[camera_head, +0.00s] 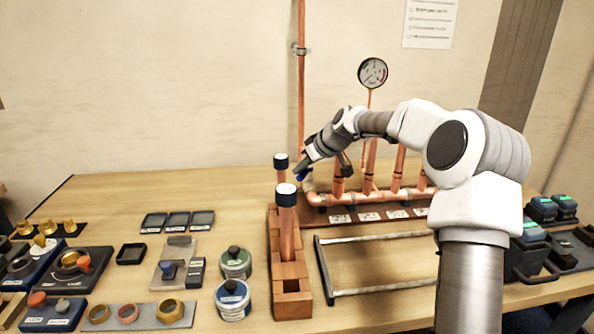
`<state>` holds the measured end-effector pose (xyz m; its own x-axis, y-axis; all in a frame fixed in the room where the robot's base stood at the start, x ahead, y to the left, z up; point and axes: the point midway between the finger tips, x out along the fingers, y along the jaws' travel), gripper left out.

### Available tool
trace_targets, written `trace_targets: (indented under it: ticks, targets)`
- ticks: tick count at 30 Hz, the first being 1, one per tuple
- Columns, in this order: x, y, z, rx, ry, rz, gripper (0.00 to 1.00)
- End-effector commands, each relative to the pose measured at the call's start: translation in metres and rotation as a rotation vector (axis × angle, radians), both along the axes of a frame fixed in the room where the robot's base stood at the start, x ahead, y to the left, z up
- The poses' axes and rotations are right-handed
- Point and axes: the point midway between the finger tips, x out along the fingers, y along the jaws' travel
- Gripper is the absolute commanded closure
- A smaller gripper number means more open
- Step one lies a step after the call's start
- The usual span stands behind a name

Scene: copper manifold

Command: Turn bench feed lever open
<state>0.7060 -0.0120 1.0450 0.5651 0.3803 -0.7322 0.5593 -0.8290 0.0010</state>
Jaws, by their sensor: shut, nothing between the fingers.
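My gripper (301,169) is at the left end of the copper manifold (375,196), just right of the upright copper tubes with dark caps. It is small in view and shut, with nothing seen held.
A wooden rack (291,304) holds capped copper tubes (286,225) close left of my gripper. A grey rail frame (378,289) lies in front of the manifold. A pressure gauge (372,73) stands behind. Tins (233,299), trays and fittings cover the left bench.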

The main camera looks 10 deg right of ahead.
Motion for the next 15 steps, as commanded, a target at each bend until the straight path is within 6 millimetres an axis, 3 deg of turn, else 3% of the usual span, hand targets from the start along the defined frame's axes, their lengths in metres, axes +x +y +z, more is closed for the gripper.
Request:
trace_targets:
  ticks: [15]
  targets:
    - [-0.0032,-0.0067,-0.0022,-0.001,0.003,-0.004,1.0]
